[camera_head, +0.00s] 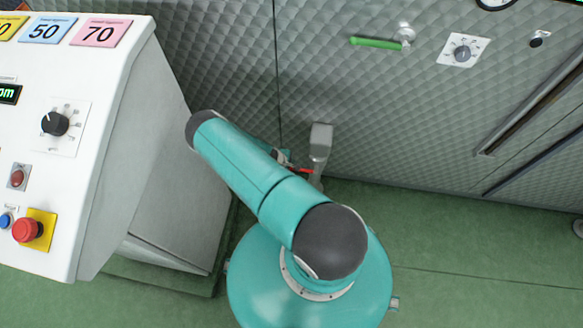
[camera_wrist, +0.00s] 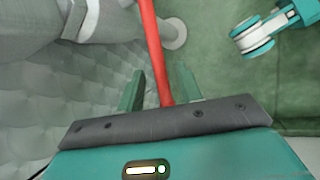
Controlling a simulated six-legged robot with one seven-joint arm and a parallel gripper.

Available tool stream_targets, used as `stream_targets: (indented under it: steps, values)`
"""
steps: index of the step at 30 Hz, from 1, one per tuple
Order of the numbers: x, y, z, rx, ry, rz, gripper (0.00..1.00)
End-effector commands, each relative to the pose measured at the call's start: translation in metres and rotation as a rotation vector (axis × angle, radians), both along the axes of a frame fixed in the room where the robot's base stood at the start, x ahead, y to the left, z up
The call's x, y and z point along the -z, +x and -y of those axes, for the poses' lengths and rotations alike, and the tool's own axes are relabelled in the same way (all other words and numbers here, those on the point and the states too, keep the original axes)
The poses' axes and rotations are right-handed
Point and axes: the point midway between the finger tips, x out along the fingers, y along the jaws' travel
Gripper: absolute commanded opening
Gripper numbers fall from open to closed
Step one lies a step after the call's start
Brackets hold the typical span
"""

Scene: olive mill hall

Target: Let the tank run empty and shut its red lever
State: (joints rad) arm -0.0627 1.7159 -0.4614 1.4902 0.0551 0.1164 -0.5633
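The tank's quilted grey wall (camera_head: 400,120) fills the back of the head view. A grey outlet spout (camera_head: 320,145) stands out low on it, and a bit of the red lever (camera_head: 305,171) shows beside the spout. In the wrist view the red lever (camera_wrist: 152,45) runs down between the two green fingers of my gripper (camera_wrist: 158,88). The fingers stand apart with a narrow gap on each side of the lever, so my gripper looks open around it. My arm hides most of the gripper in the head view. I see no flowing liquid.
A white control console (camera_head: 120,140) with a dial and a red emergency button (camera_head: 27,230) stands close on the left. A green handle (camera_head: 376,43) and a dial plate (camera_head: 463,51) sit higher on the wall. Green floor (camera_head: 450,250) is clear on the right.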

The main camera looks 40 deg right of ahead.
Motion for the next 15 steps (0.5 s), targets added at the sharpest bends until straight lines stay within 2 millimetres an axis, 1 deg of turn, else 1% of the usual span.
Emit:
stream_targets:
  steps: [8, 9, 14, 15]
  values:
    - [0.0027, 0.0003, 0.0007, -0.001, 0.0, 0.0, 0.35]
    - [0.0025, 0.0002, 0.0007, 0.0, 0.0, 0.0, 0.33]
    - [0.0024, 0.0003, 0.0006, -0.001, 0.0, 0.0, 0.02]
    - [0.0024, 0.0003, 0.0006, 0.0, 0.0, 0.0, 0.0]
